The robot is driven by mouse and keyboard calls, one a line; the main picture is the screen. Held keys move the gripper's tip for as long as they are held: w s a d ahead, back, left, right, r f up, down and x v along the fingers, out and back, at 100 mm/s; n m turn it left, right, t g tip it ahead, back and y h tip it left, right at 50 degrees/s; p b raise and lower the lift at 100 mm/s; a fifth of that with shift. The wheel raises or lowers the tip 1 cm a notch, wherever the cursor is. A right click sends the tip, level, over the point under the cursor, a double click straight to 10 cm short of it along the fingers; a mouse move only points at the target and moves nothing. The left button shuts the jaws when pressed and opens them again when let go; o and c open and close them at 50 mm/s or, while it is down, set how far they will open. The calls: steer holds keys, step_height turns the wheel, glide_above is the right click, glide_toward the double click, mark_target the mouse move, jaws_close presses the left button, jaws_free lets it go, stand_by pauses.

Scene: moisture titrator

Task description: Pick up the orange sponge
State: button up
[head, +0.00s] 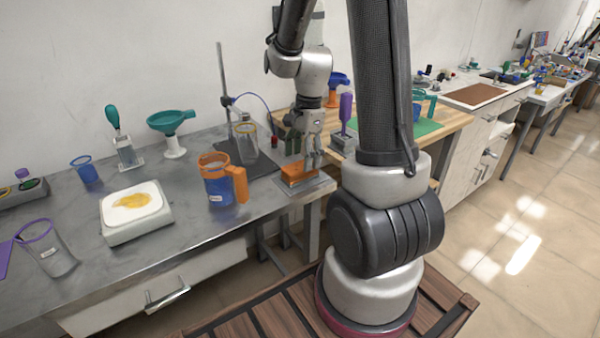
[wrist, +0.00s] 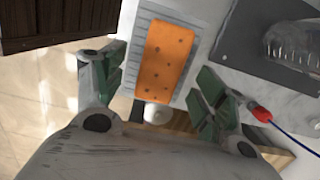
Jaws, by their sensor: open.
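The orange sponge (head: 298,173) lies on a light grey flat tray or plate (head: 312,185) near the right front corner of the metal bench. In the wrist view the sponge (wrist: 166,54) shows small dark holes and lies on the pale ribbed plate (wrist: 198,28). My gripper (head: 301,150) is directly above the sponge and points down. In the wrist view my gripper (wrist: 158,92) has its green-padded fingers spread on either side of the sponge. They do not hold it. Whether the fingertips reach down to the sponge's level is unclear.
A blue beaker with an orange holder (head: 219,182) stands left of the sponge. A dark stand base (head: 250,164) with a glass beaker (head: 245,142) lies behind it. A red-tipped blue cable (wrist: 262,114) is close to the right finger. A purple-handled tool (head: 346,112) stands to the right.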

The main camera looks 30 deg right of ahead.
mark_target(300, 165)
steer(key=f, duration=0.4)
steer(key=shift+w+a+f, duration=0.1)
steer(key=shift+a+f, duration=0.15)
steer(key=shift+a, duration=0.05)
steer(key=c, duration=0.9)
step_height(300, 165, up, 10)
steer(key=shift+r, duration=0.1)
steer(key=shift+c, duration=0.5)
